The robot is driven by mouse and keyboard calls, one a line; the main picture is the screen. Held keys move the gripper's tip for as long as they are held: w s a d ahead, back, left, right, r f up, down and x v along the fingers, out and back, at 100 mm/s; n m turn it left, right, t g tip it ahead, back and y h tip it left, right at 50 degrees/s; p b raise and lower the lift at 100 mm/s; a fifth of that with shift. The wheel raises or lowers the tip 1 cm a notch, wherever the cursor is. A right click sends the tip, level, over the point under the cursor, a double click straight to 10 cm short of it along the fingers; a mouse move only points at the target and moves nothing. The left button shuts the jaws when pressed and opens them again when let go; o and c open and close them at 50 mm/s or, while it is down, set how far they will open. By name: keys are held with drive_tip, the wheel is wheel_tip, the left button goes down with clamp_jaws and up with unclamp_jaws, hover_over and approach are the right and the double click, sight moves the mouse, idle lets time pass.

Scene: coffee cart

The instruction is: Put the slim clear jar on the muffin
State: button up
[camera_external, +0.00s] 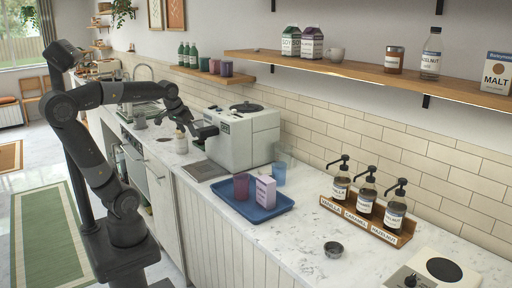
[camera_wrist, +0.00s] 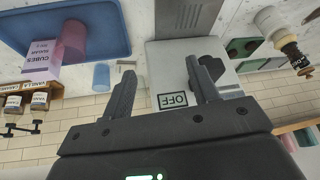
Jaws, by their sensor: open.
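My gripper (camera_external: 207,131) is open and empty, in front of the left side of the grey coffee machine (camera_external: 240,140). In the wrist view my gripper's two fingers (camera_wrist: 163,86) are spread apart, with the machine between and beyond them. A clear glass container (camera_external: 286,156) stands against the tiled wall, behind the blue cup; I cannot tell if it is the slim clear jar. It shows faintly beside the blue cup in the wrist view (camera_wrist: 126,65). I cannot make out a muffin in either view.
A blue tray (camera_external: 262,214) holds a purple cup (camera_external: 241,187) and a sugar-cube box (camera_external: 265,191). A blue cup (camera_external: 278,174) stands behind it. A labelled bottle (camera_external: 181,143) is near my gripper. A syrup rack (camera_external: 366,224) and small dark bowl (camera_external: 333,250) are at right.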

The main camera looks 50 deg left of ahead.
drive_tip(key=s+d+f+m+h, duration=0.2)
drive_tip(key=s+d+f, duration=0.4)
drive_tip(key=s, duration=0.3)
drive_tip(key=shift+d+f+m+t, duration=0.3)
drive_tip(key=shift+f+m, duration=0.1)
drive_tip(key=shift+f, duration=0.2)
drive_tip(key=shift+o, duration=0.3)
drive_tip(key=shift+s, duration=0.1)
